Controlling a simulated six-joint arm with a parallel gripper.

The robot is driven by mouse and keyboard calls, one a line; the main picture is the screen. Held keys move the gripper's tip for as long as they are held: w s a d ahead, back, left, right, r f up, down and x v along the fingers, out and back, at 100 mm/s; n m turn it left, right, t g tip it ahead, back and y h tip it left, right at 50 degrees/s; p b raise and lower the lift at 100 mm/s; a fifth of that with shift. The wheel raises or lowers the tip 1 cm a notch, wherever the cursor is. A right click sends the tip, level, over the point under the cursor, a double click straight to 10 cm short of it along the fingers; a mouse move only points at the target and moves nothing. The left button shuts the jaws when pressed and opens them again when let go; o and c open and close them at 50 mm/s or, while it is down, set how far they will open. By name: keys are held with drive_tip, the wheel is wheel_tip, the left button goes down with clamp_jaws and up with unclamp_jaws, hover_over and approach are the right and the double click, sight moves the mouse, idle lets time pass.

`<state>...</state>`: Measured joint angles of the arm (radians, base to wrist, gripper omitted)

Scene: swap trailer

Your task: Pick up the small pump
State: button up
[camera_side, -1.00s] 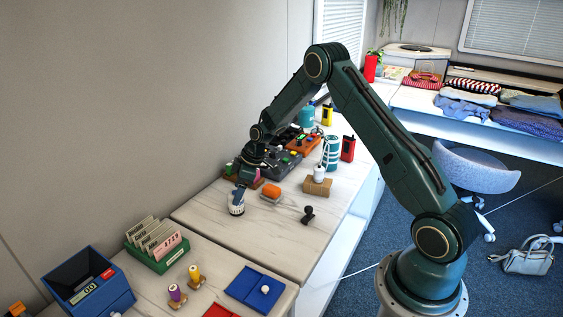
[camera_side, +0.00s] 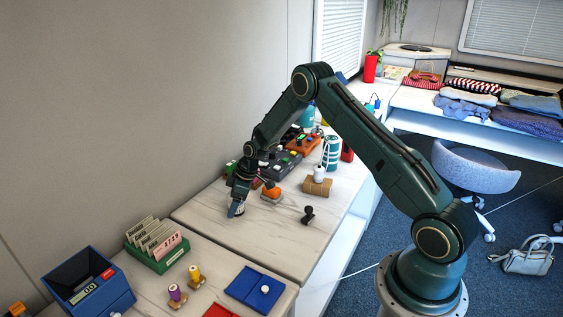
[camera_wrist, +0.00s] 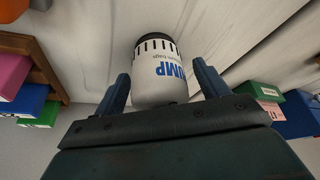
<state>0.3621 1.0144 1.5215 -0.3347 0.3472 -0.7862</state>
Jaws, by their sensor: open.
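The small pump (camera_wrist: 162,75) is a white cylinder with a black slotted band and blue "UMP" lettering. It stands on the pale worktop, and in the side view only part of it (camera_side: 237,212) shows below my gripper (camera_side: 237,203). In the wrist view my gripper (camera_wrist: 162,88) is open, with one finger on each side of the pump.
An orange-topped item (camera_side: 271,192) stands just right of the pump, with a black stamp-like item (camera_side: 308,214) farther right. A brown block (camera_side: 317,187) and dark keyed device (camera_side: 283,164) stand behind. A green card file (camera_side: 157,247) is at front left. The wall is close on the left.

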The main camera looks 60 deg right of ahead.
idle(0.4)
drive_tip(key=c, duration=1.2)
drive_tip(key=shift+r, duration=0.15)
wheel_tip(320, 180, up, 20)
idle(0.4)
